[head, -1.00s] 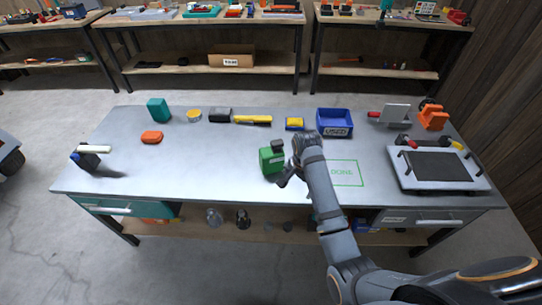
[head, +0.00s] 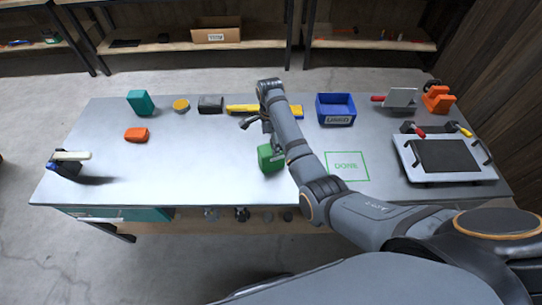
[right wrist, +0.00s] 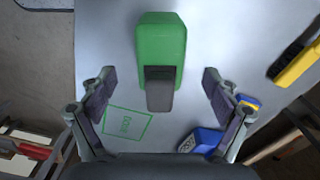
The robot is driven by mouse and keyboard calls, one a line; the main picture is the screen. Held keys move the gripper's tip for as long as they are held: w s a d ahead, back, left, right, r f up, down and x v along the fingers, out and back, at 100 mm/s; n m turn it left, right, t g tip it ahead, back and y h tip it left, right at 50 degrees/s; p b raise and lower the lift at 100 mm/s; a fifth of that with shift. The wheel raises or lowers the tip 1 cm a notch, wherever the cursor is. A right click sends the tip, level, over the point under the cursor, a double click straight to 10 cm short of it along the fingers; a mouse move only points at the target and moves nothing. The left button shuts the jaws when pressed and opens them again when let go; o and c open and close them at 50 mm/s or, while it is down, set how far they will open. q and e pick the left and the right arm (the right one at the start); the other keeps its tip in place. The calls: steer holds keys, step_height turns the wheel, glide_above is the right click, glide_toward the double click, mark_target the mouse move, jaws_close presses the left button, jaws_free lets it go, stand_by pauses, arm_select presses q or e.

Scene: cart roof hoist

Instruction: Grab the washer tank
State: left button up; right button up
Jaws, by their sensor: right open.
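The washer tank appears to be the green block-shaped container (head: 271,158) with a dark grey cap, on the grey workbench left of the green DONE outline. In the head view my right forearm partly covers it. My right gripper (head: 257,122) is open and empty, pointing down just behind and above the container. In the right wrist view the green container (right wrist: 162,45) stands ahead with its dark cap (right wrist: 159,92) between the spread fingers of my right gripper (right wrist: 157,85), touching neither. My left gripper is out of view.
A DONE outline (head: 347,167) and a tray with a dark pad (head: 412,168) lie right. A blue bin (head: 336,118) stands behind. A yellow tool (head: 242,109), teal block (head: 140,102) and orange item (head: 136,135) lie back and left. The front left bench is mostly clear.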

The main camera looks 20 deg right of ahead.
mark_target(272, 157)
steer(key=shift+d+f+p, duration=0.25)
steer(key=shift+f+p, duration=0.25)
steer(key=shift+f, duration=1.95)
steer(key=c, duration=0.9)
steer(key=shift+c, duration=1.3)
jaws_close()
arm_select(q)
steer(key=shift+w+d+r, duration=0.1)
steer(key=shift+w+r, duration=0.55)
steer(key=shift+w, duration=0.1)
